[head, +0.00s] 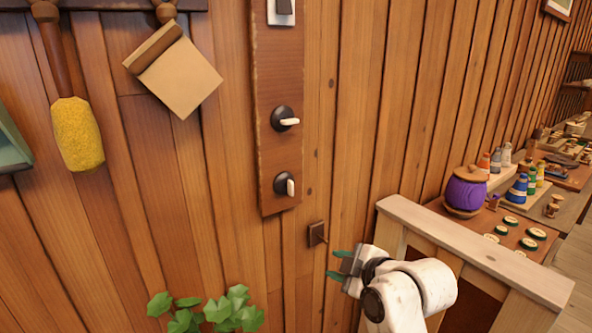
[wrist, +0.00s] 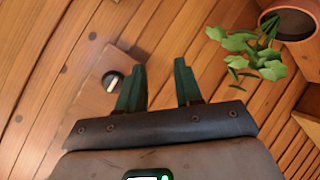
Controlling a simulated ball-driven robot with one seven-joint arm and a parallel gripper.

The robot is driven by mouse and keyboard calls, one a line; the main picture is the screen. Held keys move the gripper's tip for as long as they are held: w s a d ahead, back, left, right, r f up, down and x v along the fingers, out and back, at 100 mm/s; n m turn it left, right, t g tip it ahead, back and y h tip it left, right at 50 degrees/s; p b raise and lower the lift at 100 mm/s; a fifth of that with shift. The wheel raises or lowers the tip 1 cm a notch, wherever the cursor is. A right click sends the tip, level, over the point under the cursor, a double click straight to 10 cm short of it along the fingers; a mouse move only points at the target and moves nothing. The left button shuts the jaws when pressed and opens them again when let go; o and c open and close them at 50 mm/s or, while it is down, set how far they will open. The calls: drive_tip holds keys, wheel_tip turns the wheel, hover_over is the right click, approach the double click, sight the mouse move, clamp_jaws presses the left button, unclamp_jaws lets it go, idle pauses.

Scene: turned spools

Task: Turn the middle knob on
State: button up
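A vertical brown board (head: 281,60) on the plank wall bears a switch on a pale plate (head: 282,9) at the top edge of the head view. Below it sit two round black knobs with white levers. The upper knob (head: 280,115) has its lever pointing right. The board runs out of view at the top, so I cannot tell if more controls sit there. My gripper (head: 339,265) is open and empty, below and right of the board. In the wrist view, one knob (wrist: 112,80) shows just left of my open fingers (wrist: 159,88).
A small square wall piece with a peg (head: 317,234) is just above my gripper. A leafy plant (head: 205,310) is below the board; its pot (wrist: 289,20) shows in the wrist view. A bench (head: 470,245) with a purple spool jar (head: 465,190) stands right. A brush hangs left.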

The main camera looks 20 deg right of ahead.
drive_tip(key=w+r+n+t+y, duration=0.1)
drive_tip(key=w+r+n, duration=0.15)
drive_tip(key=r, duration=0.35)
drive_tip(key=w+r+n+t, duration=0.2)
drive_tip(key=w+r, duration=0.2)
drive_tip(key=r, duration=0.2)
drive_tip(key=n+t+y, duration=0.1)
drive_tip(key=n+t, duration=0.2)
drive_tip(key=n, duration=0.1)
approach(293, 123)
drive_tip(key=p+x, duration=0.2)
drive_tip(key=x, duration=0.5)
drive_tip(key=shift+w+r, duration=0.15)
drive_tip(key=shift+w, duration=0.05)
drive_tip(key=shift+w+a+p, duration=0.2)
drive_tip(key=shift+w+p, duration=0.1)
drive_tip(key=shift+w, duration=0.3)
clamp_jaws()
